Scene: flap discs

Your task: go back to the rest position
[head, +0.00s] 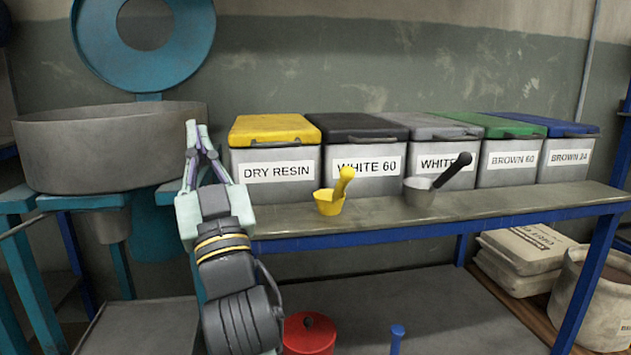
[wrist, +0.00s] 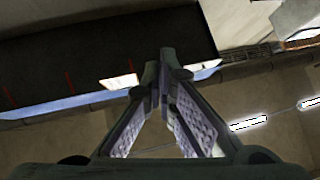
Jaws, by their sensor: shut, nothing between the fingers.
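My gripper (head: 196,128) points upward in the head view, in front of the gap between the big grey round pan and the yellow-lidded bin. Its two fingers come together at the tips and hold nothing. In the wrist view the fingers (wrist: 157,72) also meet at the tips, with walls and ceiling lights behind them. My arm rises from the bottom of the head view, left of the bins.
The grey pan (head: 110,148) stands at left on a teal frame. A shelf (head: 380,222) carries several labelled bins, a yellow scoop (head: 329,203) and a grey scoop (head: 421,192). A red lidded can (head: 309,335) is below. Sacks (head: 525,250) lie at right.

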